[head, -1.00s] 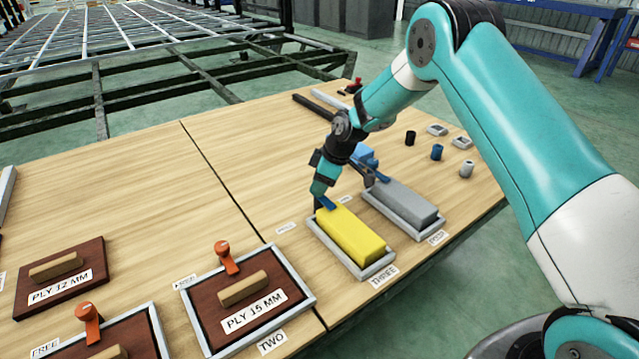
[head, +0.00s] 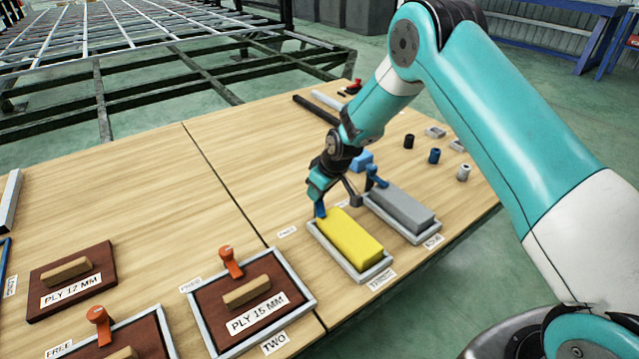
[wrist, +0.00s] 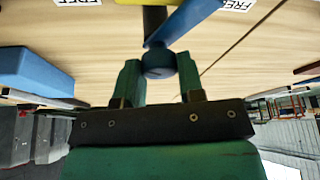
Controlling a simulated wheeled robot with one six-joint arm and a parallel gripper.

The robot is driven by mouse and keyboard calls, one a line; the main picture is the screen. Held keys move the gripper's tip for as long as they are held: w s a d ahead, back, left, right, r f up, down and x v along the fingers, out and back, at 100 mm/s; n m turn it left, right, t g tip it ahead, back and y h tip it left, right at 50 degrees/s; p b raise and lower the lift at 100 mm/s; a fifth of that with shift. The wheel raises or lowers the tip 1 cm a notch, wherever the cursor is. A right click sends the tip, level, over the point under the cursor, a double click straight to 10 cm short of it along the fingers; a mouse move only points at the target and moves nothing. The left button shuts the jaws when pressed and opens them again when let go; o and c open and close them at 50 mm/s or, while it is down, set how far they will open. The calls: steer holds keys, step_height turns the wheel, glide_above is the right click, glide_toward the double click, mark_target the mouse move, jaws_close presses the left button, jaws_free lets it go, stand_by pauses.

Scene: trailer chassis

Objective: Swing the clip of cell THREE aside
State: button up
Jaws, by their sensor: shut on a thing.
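Cell THREE is a grey-rimmed tray (head: 318,247) holding a yellow block (head: 350,238) at the table's right side. Its blue clip (head: 320,212) stands at the block's far end, partly hidden by my gripper (head: 318,192). In the wrist view my gripper (wrist: 160,82) has its two fingers shut around the clip's round blue knob (wrist: 158,63). The clip's blue arm (wrist: 195,18) runs up and right from the knob, beside a dark post (wrist: 153,20). A strip of the yellow block (wrist: 150,2) shows at the top edge. Whether the arm still overlaps the block is unclear.
Close on the right, a grey block (head: 402,205) lies in another tray with its own blue clip (head: 377,177). A blue block (head: 362,160) is behind. Cell TWO's plywood tray (head: 205,320), with an orange clip (head: 231,262), is at left. The table middle is clear.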

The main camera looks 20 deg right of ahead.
steer(key=m+h+p, duration=0.1)
steer(key=m, duration=0.2)
steer(key=m+h+p, duration=0.1)
steer(key=m, duration=0.2)
steer(key=shift+a+t+p, duration=0.15)
steer(key=shift+t+p, duration=0.15)
steer(key=shift+p, duration=0.05)
steer(key=m+h, duration=0.1)
steer(key=m, duration=0.2)
steer(key=m+h, duration=0.1)
steer(key=m, duration=0.2)
steer(key=shift+h+p, duration=0.3)
steer(key=shift+p, duration=0.1)
steer(key=o, duration=0.9)
steer(key=p+v, duration=0.1)
steer(key=v, duration=0.7)
steer(key=p+v, duration=0.2)
steer(key=v, duration=0.7)
steer(key=shift+w+a+r, duration=0.15)
steer(key=shift+r, duration=0.1)
